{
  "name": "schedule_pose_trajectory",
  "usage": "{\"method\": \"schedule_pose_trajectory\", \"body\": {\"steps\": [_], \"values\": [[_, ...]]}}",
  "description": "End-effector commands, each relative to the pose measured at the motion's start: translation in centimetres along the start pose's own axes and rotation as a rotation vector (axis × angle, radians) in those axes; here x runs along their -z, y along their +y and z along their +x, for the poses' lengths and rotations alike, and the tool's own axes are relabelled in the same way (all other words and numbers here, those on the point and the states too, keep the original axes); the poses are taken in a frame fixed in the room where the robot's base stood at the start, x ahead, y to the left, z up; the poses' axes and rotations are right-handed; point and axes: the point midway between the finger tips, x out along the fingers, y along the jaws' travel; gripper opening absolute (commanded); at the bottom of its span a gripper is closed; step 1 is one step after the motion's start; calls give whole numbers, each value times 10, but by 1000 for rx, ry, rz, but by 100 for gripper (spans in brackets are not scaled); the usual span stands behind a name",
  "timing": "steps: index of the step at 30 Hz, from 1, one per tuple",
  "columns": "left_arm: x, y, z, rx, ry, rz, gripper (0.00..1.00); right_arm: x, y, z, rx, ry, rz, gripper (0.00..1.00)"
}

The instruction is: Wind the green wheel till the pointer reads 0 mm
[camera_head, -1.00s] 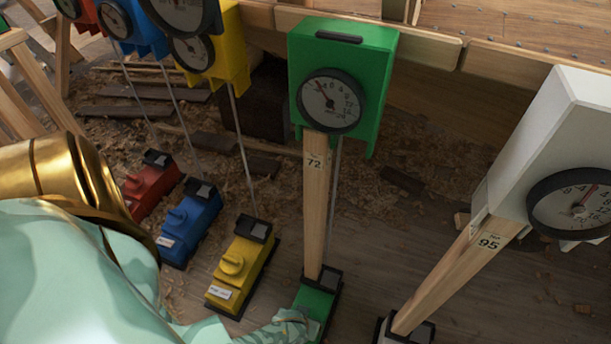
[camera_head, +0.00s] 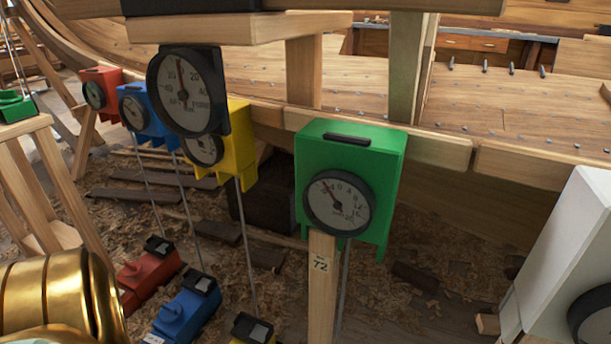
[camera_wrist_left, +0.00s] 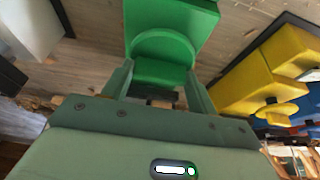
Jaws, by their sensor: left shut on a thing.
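The green gauge box (camera_head: 372,158) stands in the middle of the head view on a wooden post marked 72. Its round dial (camera_head: 350,217) has a red pointer (camera_head: 330,191) leaning up and to the left, by the low end of the scale; the exact reading is too small to tell. In the left wrist view the green wheel (camera_wrist_left: 164,45) is between the fingers of my left gripper (camera_wrist_left: 160,75), which is shut on it. The wheel's base and my left gripper are below the head view. My right gripper is not in view.
Red (camera_head: 150,272), blue (camera_head: 188,306) and yellow (camera_head: 252,327) floor units stand left of the green post. A dark dial (camera_head: 188,90) hangs from a timber at upper left. A white gauge box (camera_head: 565,265) is at right. The plank hull lies behind.

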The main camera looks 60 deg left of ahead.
Motion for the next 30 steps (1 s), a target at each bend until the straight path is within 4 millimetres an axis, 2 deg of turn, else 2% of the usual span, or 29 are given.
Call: {"method": "schedule_pose_trajectory", "body": {"steps": [11,17,25,30], "values": [[1,-1,-1,-43,1,102,35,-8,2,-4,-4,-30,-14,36],[3,-2,-2,-103,2,250,35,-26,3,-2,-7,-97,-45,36],[3,-5,-1,-198,2,491,35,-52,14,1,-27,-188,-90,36],[2,-7,1,-254,0,631,35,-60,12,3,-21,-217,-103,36]]}}
